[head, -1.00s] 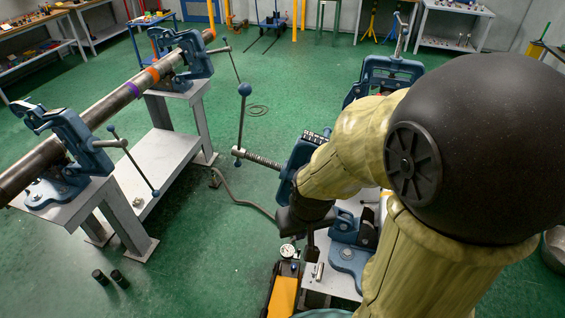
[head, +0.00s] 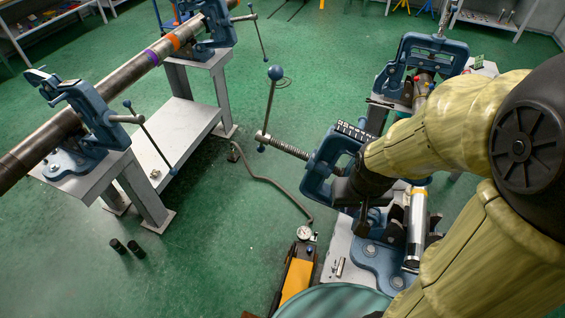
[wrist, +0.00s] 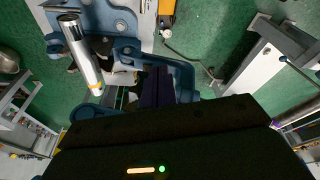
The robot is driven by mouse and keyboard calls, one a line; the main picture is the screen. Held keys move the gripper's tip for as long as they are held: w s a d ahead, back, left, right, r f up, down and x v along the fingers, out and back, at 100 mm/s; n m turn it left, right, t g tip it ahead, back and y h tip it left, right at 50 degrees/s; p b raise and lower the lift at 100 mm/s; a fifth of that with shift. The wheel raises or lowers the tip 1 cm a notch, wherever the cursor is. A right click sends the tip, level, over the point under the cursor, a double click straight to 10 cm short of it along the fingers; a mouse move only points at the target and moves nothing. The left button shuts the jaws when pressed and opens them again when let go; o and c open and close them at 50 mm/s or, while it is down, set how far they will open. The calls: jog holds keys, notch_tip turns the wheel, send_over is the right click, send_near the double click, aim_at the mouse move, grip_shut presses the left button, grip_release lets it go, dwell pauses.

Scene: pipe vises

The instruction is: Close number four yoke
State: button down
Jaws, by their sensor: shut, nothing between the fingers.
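The nearest vise has a blue yoke (head: 316,182) leaning over to the left, with its screw (head: 285,147) and long handle (head: 270,108) pointing left. I see no readable number on it. A short silver pipe (head: 416,228) stands out beside it over the blue vise base (head: 372,262); the pipe also shows in the wrist view (wrist: 82,52). My gripper (head: 357,205) is at the yoke's right side, mostly hidden by my wrist in the head view. In the wrist view its dark shut fingers (wrist: 158,82) are against or inside the blue yoke frame (wrist: 184,76); contact is unclear. They hold nothing.
A second vise (head: 425,60) stands behind on the right. On the left, two vises hold a long pipe (head: 120,92) on a grey stand (head: 185,135). A yellow tool with a gauge (head: 298,268) and a hose lie near the front.

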notch_tip(320, 180, down, 12)
jog(key=s+n+g+h+b, duration=0.2)
jog(key=n+g+h+b, duration=0.3)
jog(key=n+h+b, duration=0.15)
jog(key=w+d+f+n+t+h+b, duration=0.1)
jog(key=w+f+n+t+h+b, duration=0.1)
jog(key=w+f+n+h+b, duration=0.3)
jog(key=w+a+f+n+t+b, duration=0.1)
jog(key=w+a+n+t, duration=0.2)
jog(key=a+n+t, duration=0.2)
jog(key=w+a+f+n+t+y+b, duration=0.1)
jog(key=w+a+n+t+b, duration=0.1)
jog(key=w+a+n+t, duration=0.2)
jog(key=w+a+f+n+t+b, duration=0.1)
jog(key=w+a+n+t, duration=0.3)
jog(key=a+n+t, duration=0.3)
jog(key=a+t, duration=0.4)
jog(key=a, duration=0.1)
jog(key=shift+w+a+f+y, duration=0.2)
jog(key=shift+a+f+y, duration=0.1)
jog(key=shift+a+y, duration=0.1)
